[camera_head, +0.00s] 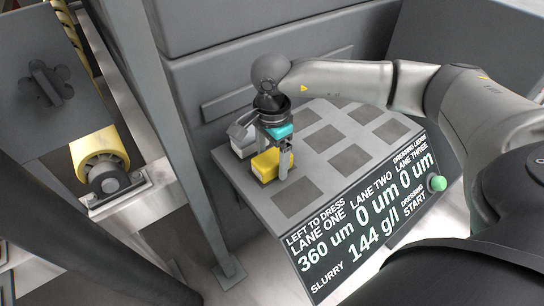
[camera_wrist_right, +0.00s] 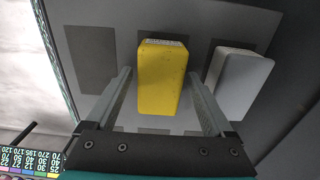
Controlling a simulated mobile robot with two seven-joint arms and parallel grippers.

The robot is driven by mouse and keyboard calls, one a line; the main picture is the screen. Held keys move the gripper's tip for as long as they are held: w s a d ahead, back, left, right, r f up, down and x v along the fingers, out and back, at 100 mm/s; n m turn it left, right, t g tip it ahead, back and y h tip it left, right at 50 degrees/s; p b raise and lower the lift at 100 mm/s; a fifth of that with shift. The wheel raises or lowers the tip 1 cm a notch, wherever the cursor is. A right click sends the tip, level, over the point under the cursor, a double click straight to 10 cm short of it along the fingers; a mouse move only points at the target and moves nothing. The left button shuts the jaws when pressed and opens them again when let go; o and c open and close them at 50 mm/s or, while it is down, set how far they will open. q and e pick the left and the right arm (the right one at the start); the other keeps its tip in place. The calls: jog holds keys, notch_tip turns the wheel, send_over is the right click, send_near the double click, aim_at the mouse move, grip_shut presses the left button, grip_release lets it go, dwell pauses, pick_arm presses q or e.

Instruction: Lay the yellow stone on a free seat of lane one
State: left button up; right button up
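The yellow stone (camera_head: 266,166) sits at the middle seat of lane one, the left column of the grey slab (camera_head: 253,199). In the wrist view the yellow stone (camera_wrist_right: 162,80) lies between the two fingers of my right gripper (camera_wrist_right: 160,76), with a narrow gap on each side. My right gripper (camera_head: 276,160) points down over it, open. A pale grey stone (camera_head: 246,146) sits on the back seat of lane one; it also shows in the wrist view (camera_wrist_right: 238,82). The front seat of lane one (camera_head: 297,199) is bare. My left gripper is out of view.
Lanes two and three show bare dark seats (camera_head: 350,158). The front panel (camera_head: 365,225) reads 360 um for lane one and 0 um for the others. A green button (camera_head: 438,183) is at its right end. A grey post (camera_head: 185,150) stands left of the slab.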

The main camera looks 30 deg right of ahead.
aim_at(272, 157)
jog(key=shift+o, duration=0.2)
jog(key=shift+r, duration=0.15)
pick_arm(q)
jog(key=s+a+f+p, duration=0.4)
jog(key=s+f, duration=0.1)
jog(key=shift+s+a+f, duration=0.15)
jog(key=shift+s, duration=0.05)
pick_arm(e)
notch_tip(272, 157, up, 12)
dwell(0.5)
